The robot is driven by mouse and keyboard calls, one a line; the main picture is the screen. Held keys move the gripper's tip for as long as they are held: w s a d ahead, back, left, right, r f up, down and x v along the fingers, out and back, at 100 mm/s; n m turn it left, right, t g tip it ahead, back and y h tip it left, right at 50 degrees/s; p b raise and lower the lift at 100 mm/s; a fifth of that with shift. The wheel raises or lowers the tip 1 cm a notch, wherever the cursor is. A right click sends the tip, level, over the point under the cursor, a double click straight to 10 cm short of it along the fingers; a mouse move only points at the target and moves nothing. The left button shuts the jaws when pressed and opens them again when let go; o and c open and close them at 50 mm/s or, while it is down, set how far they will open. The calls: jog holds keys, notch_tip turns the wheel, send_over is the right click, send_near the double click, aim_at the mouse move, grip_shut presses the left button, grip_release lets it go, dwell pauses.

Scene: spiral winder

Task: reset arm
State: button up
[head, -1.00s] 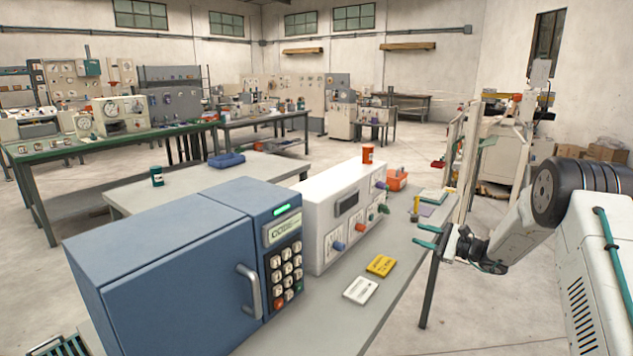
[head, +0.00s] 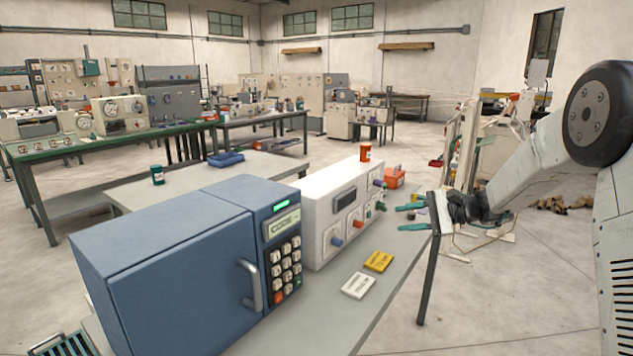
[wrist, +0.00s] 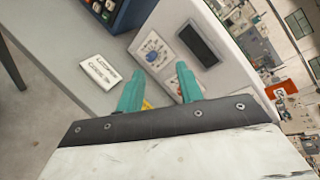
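My gripper (head: 412,217) is at the right of the head view, raised over the right edge of the grey bench. Its two teal fingers are apart with nothing between them. In the wrist view the open fingers (wrist: 158,88) point toward the white instrument box (wrist: 185,45) with its dark display and knobs. That white box (head: 325,215) stands on the bench left of my gripper, and the fingers look apart from it.
A blue keypad cabinet (head: 165,275) stands at the bench's near left. A white card (head: 358,285) and a yellow card (head: 378,261) lie on the bench (head: 335,325). A red-orange can (head: 365,153) sits on the white box, an orange bin (head: 394,178) behind.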

jog(key=s+a+r+n+g+h, duration=0.2)
jog(key=s+r, duration=0.1)
jog(key=s, duration=0.5)
jog(key=s+a+r+n+g+h, duration=0.1)
jog(key=s+r+n+h, duration=0.15)
jog(key=s, duration=0.55)
jog(key=s+a+r+n+g+h, duration=0.2)
jog(key=s+r, duration=0.1)
jog(key=s, duration=0.5)
jog(key=s+d+f+n+t+h, duration=0.1)
jog(key=s+d+h, duration=0.3)
jog(key=s, duration=0.7)
jog(key=s+d+f+n+h, duration=0.2)
jog(key=s+d+n+h, duration=0.1)
jog(key=s, duration=0.8)
jog(key=shift+s+d+t+h, duration=0.15)
jog(key=shift+d+t+h, duration=0.25)
jog(key=shift+d, duration=0.15)
jog(key=shift+n, duration=0.25)
